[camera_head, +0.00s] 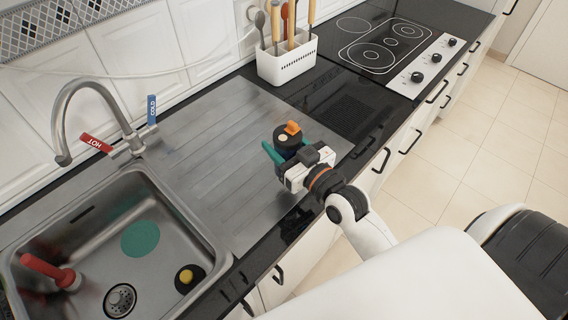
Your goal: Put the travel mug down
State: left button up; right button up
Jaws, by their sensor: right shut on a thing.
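The travel mug (285,139) has a black top with an orange tab on its lid. It is over the right part of the metal draining board (205,155), close to the counter's front edge. My right gripper (284,154) comes in from the lower right and is shut on the mug. Teal parts show on either side of the mug at the jaws. The mug's lower part is hidden, so I cannot tell whether its base touches the board. My left gripper is not in view.
The sink (215,262) at left holds a red-handled plunger (48,271), a teal disc (140,239) and a black-and-yellow item (187,277). A white utensil holder (287,62) and a black cooktop (385,45) stand beyond. The board's middle is clear.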

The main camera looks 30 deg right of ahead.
notch_tip(320, 180, down, 2)
jog(key=shift+s+f, duration=0.1)
jog(key=shift+s, duration=0.05)
jog(key=f, duration=0.3)
jog(key=shift+w+f, duration=0.2)
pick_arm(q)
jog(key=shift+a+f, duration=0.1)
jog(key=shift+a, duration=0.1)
pick_arm(e)
jog(key=shift+s+f, duration=0.1)
jog(key=shift+f, duration=0.2)
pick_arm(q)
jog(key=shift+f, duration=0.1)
pick_arm(e)
jog(key=shift+f, duration=0.15)
jog(key=o, duration=1)
jog(key=shift+o, duration=0.3)
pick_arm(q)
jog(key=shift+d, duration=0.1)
